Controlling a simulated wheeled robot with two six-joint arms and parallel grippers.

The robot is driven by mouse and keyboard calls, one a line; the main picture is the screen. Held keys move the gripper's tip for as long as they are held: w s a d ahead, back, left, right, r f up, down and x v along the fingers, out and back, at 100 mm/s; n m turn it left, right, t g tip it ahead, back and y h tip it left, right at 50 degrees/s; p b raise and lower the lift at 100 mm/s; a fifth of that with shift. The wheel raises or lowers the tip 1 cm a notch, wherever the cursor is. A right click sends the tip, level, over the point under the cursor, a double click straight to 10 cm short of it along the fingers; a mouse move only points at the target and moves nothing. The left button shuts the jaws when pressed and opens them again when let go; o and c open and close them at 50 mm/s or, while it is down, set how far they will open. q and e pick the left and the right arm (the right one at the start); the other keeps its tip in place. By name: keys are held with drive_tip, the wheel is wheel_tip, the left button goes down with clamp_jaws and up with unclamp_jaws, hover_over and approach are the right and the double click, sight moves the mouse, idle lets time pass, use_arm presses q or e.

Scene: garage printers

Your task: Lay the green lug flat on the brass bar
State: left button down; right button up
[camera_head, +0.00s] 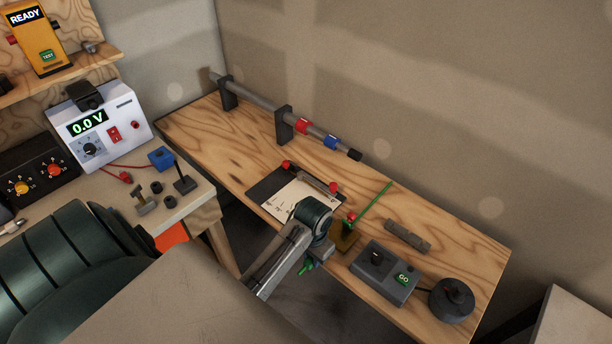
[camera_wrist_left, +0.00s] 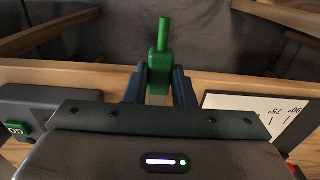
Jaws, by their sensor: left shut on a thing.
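My left gripper (camera_head: 304,262) hangs just off the front edge of the wooden bench and is shut on the green lug (camera_head: 308,267). In the left wrist view the green lug (camera_wrist_left: 158,68) sits between the two fingers (camera_wrist_left: 159,82), with its thin end pointing away from the gripper. A brass-coloured block, which seems to be the brass bar (camera_head: 346,243), stands on the bench just right of my left gripper. A green rod and a small red part show at its top. Its lower left is close to my wrist in the picture. My right gripper is not in view.
A rod on two black stands lies along the back.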

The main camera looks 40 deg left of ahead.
use_arm(q)
drive_tip(key=shift+w+d, duration=0.15)
drive_tip(key=shift+w, duration=1.9)
drive_tip(key=shift+w+d, duration=0.15)
drive_tip(key=shift+w, duration=1.9)
drive_tip(key=shift+w+f, duration=0.15)
drive_tip(key=shift+w, duration=0.05)
drive_tip(key=shift+w+f, duration=0.25)
drive_tip(key=shift+w, duration=0.05)
drive_tip(key=shift+f, duration=0.45)
drive_tip(key=c, duration=1.1)
unclamp_jaws()
drive_tip(key=shift+c, duration=0.2)
drive_tip(key=shift+r, duration=0.1)
